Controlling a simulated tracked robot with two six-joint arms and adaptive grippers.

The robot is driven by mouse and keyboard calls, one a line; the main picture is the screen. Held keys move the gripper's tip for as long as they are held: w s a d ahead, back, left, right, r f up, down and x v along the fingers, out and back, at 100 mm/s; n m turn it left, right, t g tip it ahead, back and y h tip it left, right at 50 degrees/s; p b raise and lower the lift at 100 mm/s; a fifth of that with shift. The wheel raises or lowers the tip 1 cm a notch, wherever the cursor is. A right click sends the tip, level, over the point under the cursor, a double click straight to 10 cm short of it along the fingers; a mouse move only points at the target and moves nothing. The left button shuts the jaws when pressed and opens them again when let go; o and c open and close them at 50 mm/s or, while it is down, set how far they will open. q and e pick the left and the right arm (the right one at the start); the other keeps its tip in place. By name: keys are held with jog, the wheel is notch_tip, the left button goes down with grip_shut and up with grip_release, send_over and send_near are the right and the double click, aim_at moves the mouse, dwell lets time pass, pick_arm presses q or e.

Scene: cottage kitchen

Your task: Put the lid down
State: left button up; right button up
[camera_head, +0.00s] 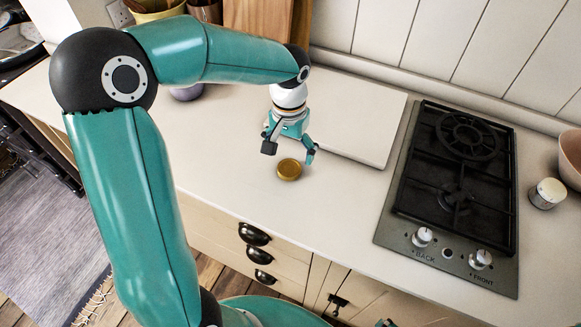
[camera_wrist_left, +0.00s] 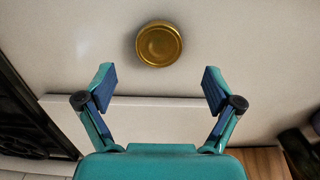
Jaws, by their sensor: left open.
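The lid (camera_head: 289,169) is a small round gold disc lying on the pale countertop (camera_head: 240,190). It also shows in the left wrist view (camera_wrist_left: 159,44), beyond the fingertips and roughly centred between them. My left gripper (camera_head: 290,149) is open with nothing between its fingers. It is close to the lid, on the wall side of it; whether a finger touches the lid is hard to tell, but the left wrist view shows a gap.
A white board (camera_head: 350,118) lies behind my left gripper. A black gas hob (camera_head: 455,180) is to the right, with a small white-sided jar (camera_head: 547,193) and a pinkish bowl (camera_head: 571,157) beyond it. The counter left of the lid is clear.

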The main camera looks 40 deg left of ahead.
aim_at(289, 167)
pick_arm(q)
jog(key=shift+s+d+f+p, duration=0.15)
jog(key=shift+f+p, duration=0.25)
jog(key=shift+f, duration=1.95)
jog(key=c, duration=0.8)
jog(key=shift+r, duration=0.1)
